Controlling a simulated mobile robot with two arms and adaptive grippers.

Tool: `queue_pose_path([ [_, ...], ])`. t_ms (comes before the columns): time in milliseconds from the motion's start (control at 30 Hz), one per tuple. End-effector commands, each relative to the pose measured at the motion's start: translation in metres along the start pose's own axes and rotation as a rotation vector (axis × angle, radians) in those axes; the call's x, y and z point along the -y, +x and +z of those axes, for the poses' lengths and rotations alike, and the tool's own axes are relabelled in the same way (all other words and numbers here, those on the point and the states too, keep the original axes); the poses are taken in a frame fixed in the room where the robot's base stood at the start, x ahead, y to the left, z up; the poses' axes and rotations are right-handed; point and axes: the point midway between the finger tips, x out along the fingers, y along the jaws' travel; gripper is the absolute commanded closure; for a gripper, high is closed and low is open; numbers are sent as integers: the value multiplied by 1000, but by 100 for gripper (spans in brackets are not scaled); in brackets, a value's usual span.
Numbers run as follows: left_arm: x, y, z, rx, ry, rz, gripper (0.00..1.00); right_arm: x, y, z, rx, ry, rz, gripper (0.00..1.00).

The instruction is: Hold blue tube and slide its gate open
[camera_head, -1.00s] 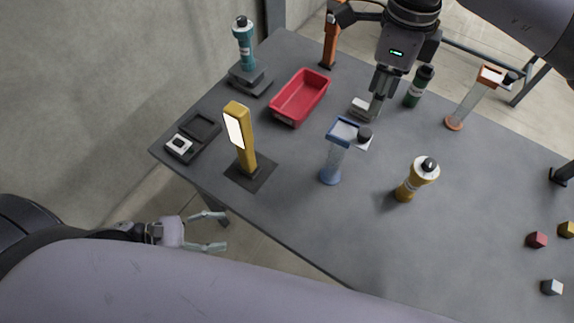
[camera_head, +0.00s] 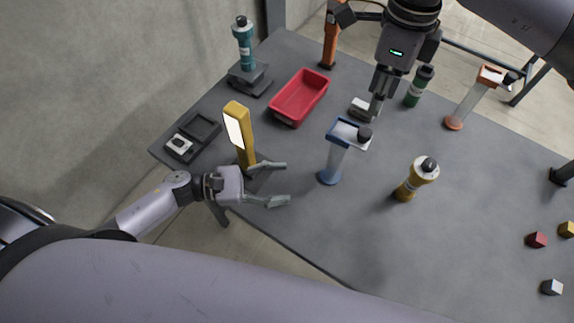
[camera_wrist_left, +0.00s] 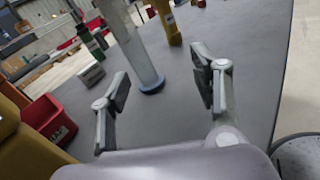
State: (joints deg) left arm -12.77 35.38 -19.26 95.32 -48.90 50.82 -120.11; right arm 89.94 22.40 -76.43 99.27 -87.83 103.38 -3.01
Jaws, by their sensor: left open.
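The blue tube (camera_head: 334,161) stands upright on the table, with a clear body, a round blue base and a blue-rimmed top. A pale gate plate with a black knob (camera_head: 365,134) sticks out at the right of its top. My left gripper (camera_head: 286,183) is open and empty at the table's front edge, left of the tube and apart from it. In the left wrist view the tube (camera_wrist_left: 137,48) stands beyond and between the open fingers; its top is out of frame. My right gripper (camera_head: 376,106) is lowered behind the tube, beside a small pale box (camera_head: 361,106); its finger gap is unclear.
A yellow post (camera_head: 239,135) stands close behind my left gripper. A red tray (camera_head: 300,98), green bottle (camera_head: 418,88) and orange tube (camera_head: 468,104) stand farther back. The table front right of my left gripper is clear.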

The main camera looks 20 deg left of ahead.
Motion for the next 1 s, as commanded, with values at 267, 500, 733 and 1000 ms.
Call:
queue_pose_path([
  [267, -30, 25, 10, 36, -136, 170, 43, 0, 0, 0, 0, 0, 0, 67],
  [500, -36, 48, 11, 39, -149, 184, 43, 0, 0, 0, 0, 0, 0, 67],
  [733, -44, 92, 13, 39, -147, 182, 43, 0, 0, 0, 0, 0, 0, 67],
  [1000, -52, 132, 13, 37, -148, 182, 43, 0, 0, 0, 0, 0, 0, 67],
])
